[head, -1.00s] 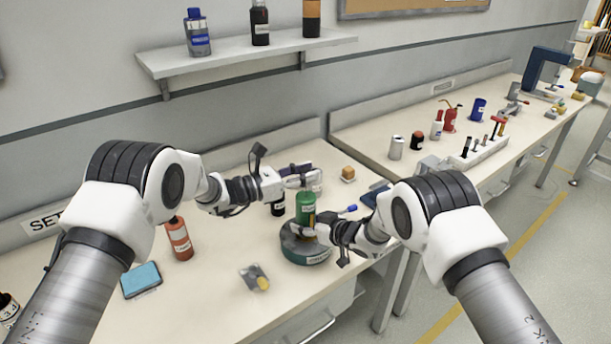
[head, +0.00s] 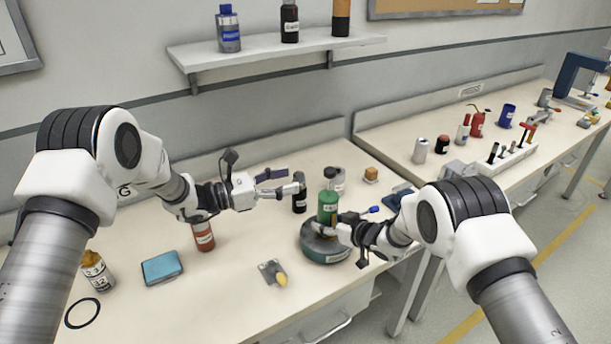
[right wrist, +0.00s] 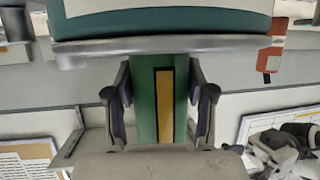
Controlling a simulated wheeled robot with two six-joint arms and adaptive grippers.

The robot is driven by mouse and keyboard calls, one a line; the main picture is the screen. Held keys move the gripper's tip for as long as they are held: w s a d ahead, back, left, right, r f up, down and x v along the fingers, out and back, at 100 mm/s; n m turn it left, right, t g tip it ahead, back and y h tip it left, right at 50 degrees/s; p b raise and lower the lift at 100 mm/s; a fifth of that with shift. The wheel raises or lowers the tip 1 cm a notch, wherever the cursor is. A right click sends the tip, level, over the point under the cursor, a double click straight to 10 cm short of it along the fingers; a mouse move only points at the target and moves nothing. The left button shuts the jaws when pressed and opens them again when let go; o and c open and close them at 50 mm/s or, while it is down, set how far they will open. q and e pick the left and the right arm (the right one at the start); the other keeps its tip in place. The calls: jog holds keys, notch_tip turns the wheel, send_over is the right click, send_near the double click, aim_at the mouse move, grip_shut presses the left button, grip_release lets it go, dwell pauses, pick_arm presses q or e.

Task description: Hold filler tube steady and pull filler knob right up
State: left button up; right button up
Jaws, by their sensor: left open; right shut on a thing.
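The filler's green tube (head: 328,208) stands upright on a round grey-green base (head: 327,250) on the bench. A dark green knob (head: 329,173) sits at its top, with a short narrower part below it. My right gripper (head: 322,229) is shut around the lower tube. In the right wrist view the tube (right wrist: 147,110), with a yellow stripe, stands between the two fingers (right wrist: 160,118), and the base (right wrist: 160,25) shows at the top. My left gripper (head: 290,190) is open and empty, left of the knob and apart from it, fingers pointing right.

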dwell(0.3)
jog(key=o, duration=1.4)
jog(key=shift+w, duration=0.1)
